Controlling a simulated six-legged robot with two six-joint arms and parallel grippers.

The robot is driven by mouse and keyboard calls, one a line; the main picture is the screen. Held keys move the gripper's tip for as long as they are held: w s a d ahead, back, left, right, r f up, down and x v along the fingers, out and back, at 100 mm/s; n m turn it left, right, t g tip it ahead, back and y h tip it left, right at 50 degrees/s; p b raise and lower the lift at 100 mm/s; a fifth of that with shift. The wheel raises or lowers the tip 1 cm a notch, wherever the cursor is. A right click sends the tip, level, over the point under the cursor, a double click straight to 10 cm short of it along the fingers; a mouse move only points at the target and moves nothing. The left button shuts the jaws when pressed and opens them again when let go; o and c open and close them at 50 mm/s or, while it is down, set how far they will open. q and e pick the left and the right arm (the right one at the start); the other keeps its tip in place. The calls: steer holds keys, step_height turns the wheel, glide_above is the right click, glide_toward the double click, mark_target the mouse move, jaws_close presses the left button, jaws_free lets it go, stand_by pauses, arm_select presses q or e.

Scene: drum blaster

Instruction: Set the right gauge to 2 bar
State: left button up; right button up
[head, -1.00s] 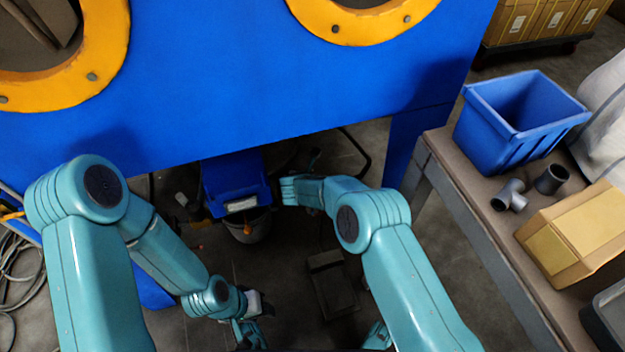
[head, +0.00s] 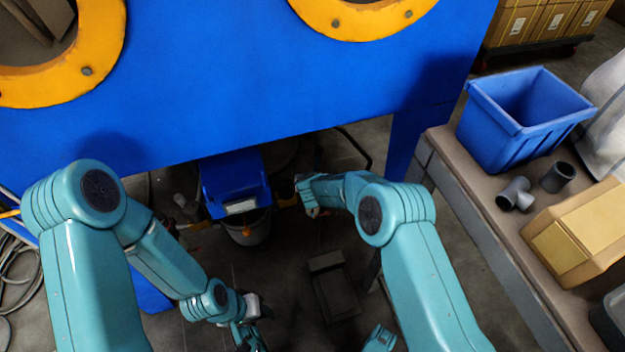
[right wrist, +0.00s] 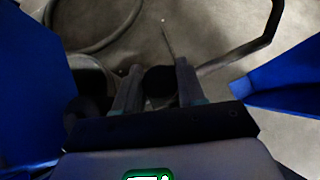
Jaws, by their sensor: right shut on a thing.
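In the right wrist view, a round black knob-like thing (right wrist: 158,82) sits between the two fingers of my right gripper (right wrist: 157,85), which is shut on it. No gauge face or needle can be made out in either current view, so no reading shows. In the head view, my right forearm reaches left under the big blue cabinet (head: 250,90); its wrist end is beside a small blue box-shaped unit (head: 233,184), and the fingertips are too small and dark to make out. My left arm hangs low at the left; its gripper's jaws cannot be made out.
A grey bucket (head: 248,230) stands below the blue unit. A cabinet leg (head: 402,145) and a bench (head: 470,215) with a blue bin (head: 522,122), pipe fittings (head: 515,194) and a cardboard box (head: 580,232) bound the right side. A dark flat object (head: 334,288) lies on the floor.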

steer(key=shift+w+d+f+n+y+b, duration=0.1)
steer(key=shift+w+n+y+b, duration=0.05)
steer(key=shift+n+y+b, duration=0.25)
steer(key=shift+r+n, duration=0.2)
steer(key=shift+n, duration=0.1)
arm_select(q)
steer(key=shift+w+a+f, duration=0.15)
steer(key=shift+f, duration=0.6)
arm_select(e)
steer(key=o, duration=1)
arm_select(q)
steer(key=r+p, duration=0.1)
steer(key=p, duration=0.1)
steer(key=r+p, duration=0.1)
steer(key=shift+s+d+r, duration=0.3)
steer(key=shift+r, duration=0.05)
arm_select(e)
steer(key=v, duration=1.6)
steer(key=shift+d+r, duration=0.1)
steer(key=shift+d, duration=0.05)
